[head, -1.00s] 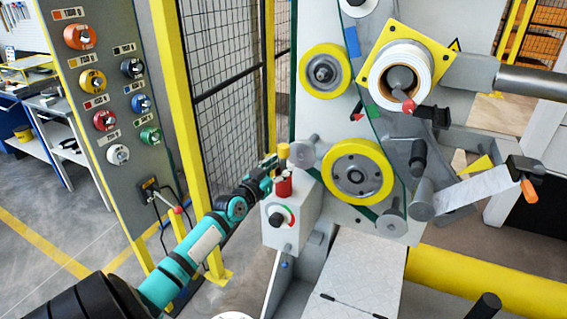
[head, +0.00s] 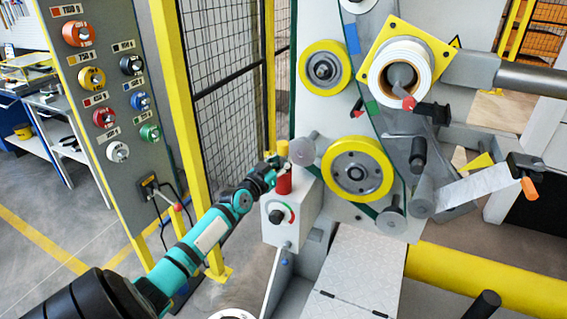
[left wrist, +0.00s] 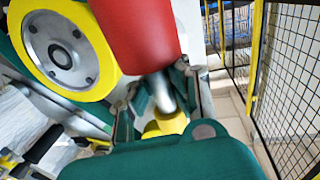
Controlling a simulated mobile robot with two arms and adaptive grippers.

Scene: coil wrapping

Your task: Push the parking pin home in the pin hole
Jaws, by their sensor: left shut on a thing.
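The parking pin, with a yellow knob (head: 283,148) and a pale metal shank, stands above a red cylinder (head: 284,184) on the grey control box. In the left wrist view the metal shank (left wrist: 163,95) runs between the red cylinder (left wrist: 140,35) and the yellow knob (left wrist: 165,124). My left gripper (head: 279,164) reaches in from the left at the height of the shank. Its fingers lie on both sides of the pin and are shut on it. The gripper's green body hides part of the knob. The pin hole itself is not visible. My right gripper is not in view.
The control box (head: 292,214) has a dial on its front. A grey roller (head: 302,148) and a large yellow-rimmed wheel (head: 357,170) sit close to the right of the pin. A mesh fence (head: 228,80) and yellow post stand behind my left arm.

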